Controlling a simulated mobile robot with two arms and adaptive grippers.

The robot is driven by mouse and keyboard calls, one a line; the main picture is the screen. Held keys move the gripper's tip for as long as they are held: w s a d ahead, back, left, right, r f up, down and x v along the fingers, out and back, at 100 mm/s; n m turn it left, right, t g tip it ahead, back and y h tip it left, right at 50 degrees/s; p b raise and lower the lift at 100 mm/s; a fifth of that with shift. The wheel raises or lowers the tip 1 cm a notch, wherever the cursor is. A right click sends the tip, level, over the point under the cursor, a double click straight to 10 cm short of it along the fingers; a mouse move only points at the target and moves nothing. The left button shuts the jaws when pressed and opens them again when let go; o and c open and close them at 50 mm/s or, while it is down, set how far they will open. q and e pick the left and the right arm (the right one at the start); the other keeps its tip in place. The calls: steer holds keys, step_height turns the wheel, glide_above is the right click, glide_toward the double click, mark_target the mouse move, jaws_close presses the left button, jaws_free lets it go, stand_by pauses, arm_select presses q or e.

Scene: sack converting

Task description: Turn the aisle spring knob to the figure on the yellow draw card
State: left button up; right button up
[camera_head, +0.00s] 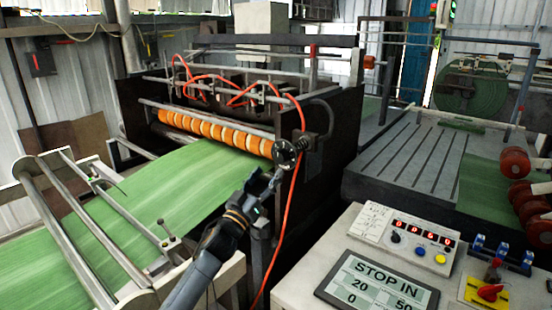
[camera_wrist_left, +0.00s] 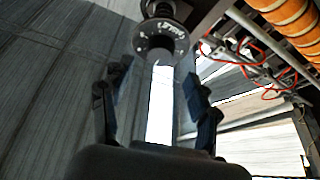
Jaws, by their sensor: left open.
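The spring knob (camera_head: 285,153) is a dark round dial on the near side of the roller machine. It also shows in the left wrist view (camera_wrist_left: 160,46), with white marks on its face too small to read for sure. My left gripper (camera_head: 268,180) is just below and left of the knob in the head view. In the left wrist view the open fingers (camera_wrist_left: 156,75) have an empty gap between them, and the knob lies ahead, beyond the fingertips. I cannot make out a yellow draw card for sure. My right gripper is not in view.
A red cable (camera_head: 286,220) hangs down close to the knob and my left gripper. Orange rollers (camera_head: 213,133) press on the green web (camera_head: 180,185). A control panel (camera_head: 393,244) with a "STOP IN" screen (camera_head: 376,284) stands at the lower right. A yellow plate (camera_head: 478,290) carries a red switch.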

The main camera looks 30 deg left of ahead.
mark_target(278, 159)
arm_select(q)
steer(key=shift+p+x, duration=0.5)
steer(key=shift+x, duration=2.2)
steer(key=c, duration=1.2)
